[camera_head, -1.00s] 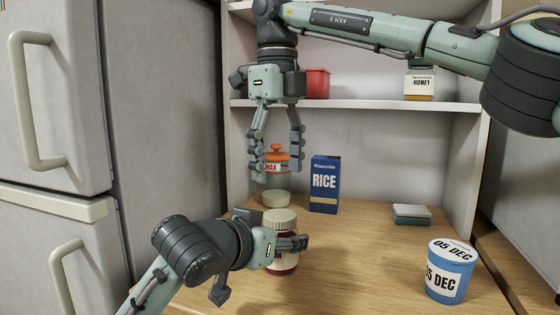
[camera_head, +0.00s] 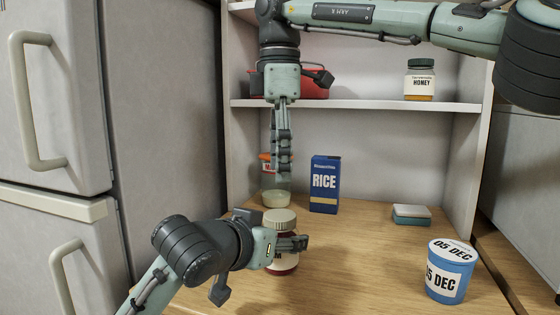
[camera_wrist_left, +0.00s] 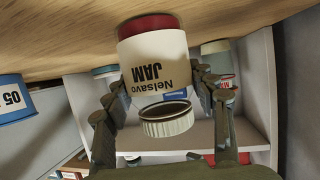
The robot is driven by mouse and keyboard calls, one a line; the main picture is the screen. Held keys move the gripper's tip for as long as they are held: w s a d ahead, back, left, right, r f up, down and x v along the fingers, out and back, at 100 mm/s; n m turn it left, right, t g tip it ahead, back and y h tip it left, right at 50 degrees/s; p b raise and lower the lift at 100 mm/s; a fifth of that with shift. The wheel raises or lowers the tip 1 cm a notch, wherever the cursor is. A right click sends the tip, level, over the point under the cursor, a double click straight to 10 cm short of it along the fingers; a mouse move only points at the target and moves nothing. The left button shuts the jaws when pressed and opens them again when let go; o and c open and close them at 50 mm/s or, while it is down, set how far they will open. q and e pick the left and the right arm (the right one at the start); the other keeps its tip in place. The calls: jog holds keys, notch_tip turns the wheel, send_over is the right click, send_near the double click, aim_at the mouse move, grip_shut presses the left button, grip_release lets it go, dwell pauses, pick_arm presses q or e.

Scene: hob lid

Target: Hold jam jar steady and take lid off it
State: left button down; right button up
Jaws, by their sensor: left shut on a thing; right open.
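The jam jar (camera_head: 283,264) stands on the wooden counter, with a pale ribbed lid (camera_head: 279,216) at its top. My left gripper (camera_head: 292,243) is shut around the jar from the left, below the lid. In the left wrist view, the jar (camera_wrist_left: 155,55) appears upside down between the fingers. The lid (camera_wrist_left: 168,126) shows a dark underside there; I cannot tell whether it is seated. My right gripper (camera_head: 283,174) is open and empty, pointing down above the lid and apart from it. Its fingers are seen edge-on, so their gap is hidden.
An orange-topped jar (camera_head: 268,168) stands behind, partly hidden by my right fingers. A blue rice box (camera_head: 324,184) is right of it. A sponge (camera_head: 411,215) and blue tub (camera_head: 447,275) stand further right. A shelf (camera_head: 370,104) above holds a honey jar (camera_head: 420,82) and red container (camera_head: 316,84).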

aim_at(280, 215)
jog(key=shift+f+m, duration=0.3)
jog(key=shift+f, duration=0.25)
notch_tip(280, 215, down, 7)
jog(key=shift+r, duration=0.1)
